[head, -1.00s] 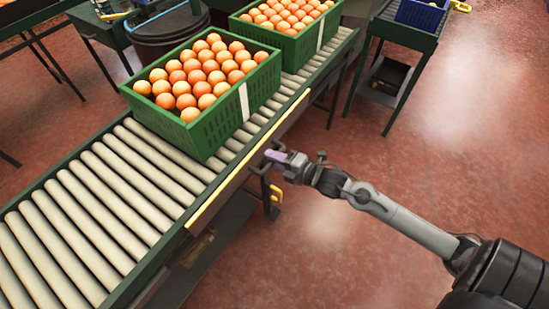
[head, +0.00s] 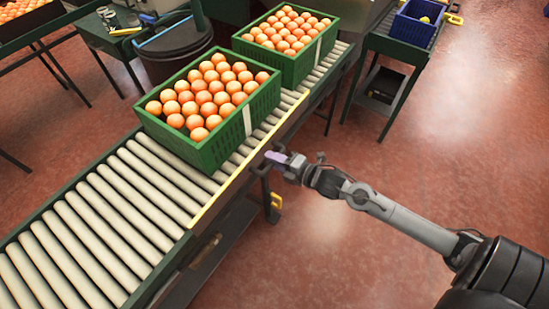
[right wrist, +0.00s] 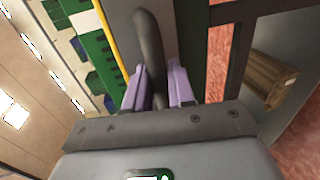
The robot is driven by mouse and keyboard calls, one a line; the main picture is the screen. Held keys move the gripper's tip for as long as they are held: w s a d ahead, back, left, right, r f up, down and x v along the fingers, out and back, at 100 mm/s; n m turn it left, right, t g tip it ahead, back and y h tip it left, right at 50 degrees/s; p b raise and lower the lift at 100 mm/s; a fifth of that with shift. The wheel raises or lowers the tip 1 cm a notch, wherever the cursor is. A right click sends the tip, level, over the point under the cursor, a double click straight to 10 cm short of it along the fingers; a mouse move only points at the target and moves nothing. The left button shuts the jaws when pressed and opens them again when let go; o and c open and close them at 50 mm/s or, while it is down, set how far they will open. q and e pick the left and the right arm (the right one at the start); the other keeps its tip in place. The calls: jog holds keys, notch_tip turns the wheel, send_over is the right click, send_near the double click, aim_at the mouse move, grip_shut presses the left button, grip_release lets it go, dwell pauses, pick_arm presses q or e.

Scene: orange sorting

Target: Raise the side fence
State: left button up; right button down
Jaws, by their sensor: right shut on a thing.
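The side fence has a yellow top edge (head: 222,193) and runs along the right side of the roller conveyor (head: 125,210). Its yellow edge lies close along the roller ends, beside the front orange crate. My right gripper (head: 277,158) is at the fence's outer side, its purple fingers shut on the fence's dark handle. In the right wrist view, the curved dark handle (right wrist: 149,40) passes between the two purple fingers (right wrist: 157,85). The fingers hide part of the handle. My left gripper is not in view.
A green crate of oranges (head: 195,148) stands on the rollers, with a second crate (head: 283,65) behind it. A side table with a blue crate (head: 418,22) stands at the back right. The red floor to the right is open.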

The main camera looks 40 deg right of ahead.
jog(key=shift+w+r, duration=0.1)
jog(key=shift+r, duration=0.35)
jog(key=c, duration=1.1)
grip_release()
jog(key=shift+f, duration=0.1)
jog(key=p+v, duration=0.4)
jog(key=v, duration=0.7)
